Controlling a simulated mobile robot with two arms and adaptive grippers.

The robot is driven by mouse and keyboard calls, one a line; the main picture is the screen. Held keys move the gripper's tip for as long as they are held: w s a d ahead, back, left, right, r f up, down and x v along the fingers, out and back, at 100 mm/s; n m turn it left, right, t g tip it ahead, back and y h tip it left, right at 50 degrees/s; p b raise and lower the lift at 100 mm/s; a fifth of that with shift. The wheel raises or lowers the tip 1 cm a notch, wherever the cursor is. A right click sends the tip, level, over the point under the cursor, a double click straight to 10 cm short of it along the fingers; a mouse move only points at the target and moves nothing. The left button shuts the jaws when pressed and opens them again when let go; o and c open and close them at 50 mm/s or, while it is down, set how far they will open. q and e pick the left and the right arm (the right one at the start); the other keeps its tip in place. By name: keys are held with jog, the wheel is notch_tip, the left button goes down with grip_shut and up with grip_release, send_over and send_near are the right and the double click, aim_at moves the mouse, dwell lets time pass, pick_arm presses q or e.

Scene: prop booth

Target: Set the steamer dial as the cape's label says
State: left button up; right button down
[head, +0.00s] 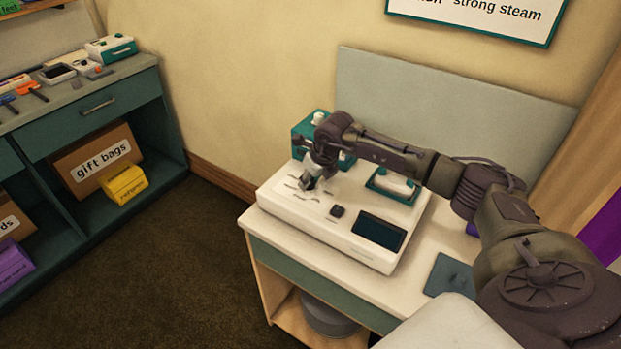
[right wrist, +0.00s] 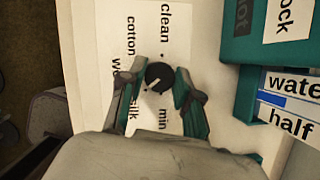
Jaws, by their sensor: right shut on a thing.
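The steamer (head: 300,225) is a white box on a small table in the head view, with a dark screen. Its dial (right wrist: 160,76) is a round black knob with a white pointer mark. My right gripper (head: 310,184) is over the panel's left part; in the right wrist view its fingers (right wrist: 160,85) are shut on the dial from both sides. Labels around the dial read clean, cotton, silk and min; one starting "wo" is partly hidden. The pointer slants to the picture's lower left, towards the silk side. I cannot make out a cape label. My left gripper is out of view.
A teal block (right wrist: 250,40) and a gauge labelled "half" (right wrist: 290,125) stand right of the dial. A wall sign (head: 480,15), partly cut off, reads "strong steam". A teal cabinet (head: 85,125) is at left. Purple material (head: 606,232) shows at the right edge.

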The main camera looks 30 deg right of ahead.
jog(key=m+h+b, duration=0.1)
jog(key=m, duration=0.3)
jog(key=shift+a+m+h+b, duration=0.1)
jog(key=shift+m+h+b, duration=0.2)
jog(key=shift+h, duration=0.1)
jog(key=m+h+b, duration=0.1)
jog(key=m, duration=0.1)
jog(key=m+g+b, duration=0.1)
jog(key=m, duration=0.2)
jog(key=shift+w+a+m+h+b, duration=0.1)
jog(key=shift+w+m+h+b, duration=0.05)
jog(key=shift+m+h+b, duration=0.2)
jog(key=m+g+h+b, duration=0.1)
jog(key=m, duration=0.2)
jog(key=shift+m, duration=0.25)
jog(key=shift+m+g+h+b, duration=0.25)
jog(key=shift+m+g+b, duration=0.65)
jog(key=shift+m, duration=1.2)
jog(key=c, duration=0.8)
grip_release()
jog(key=shift+a+r, duration=0.1)
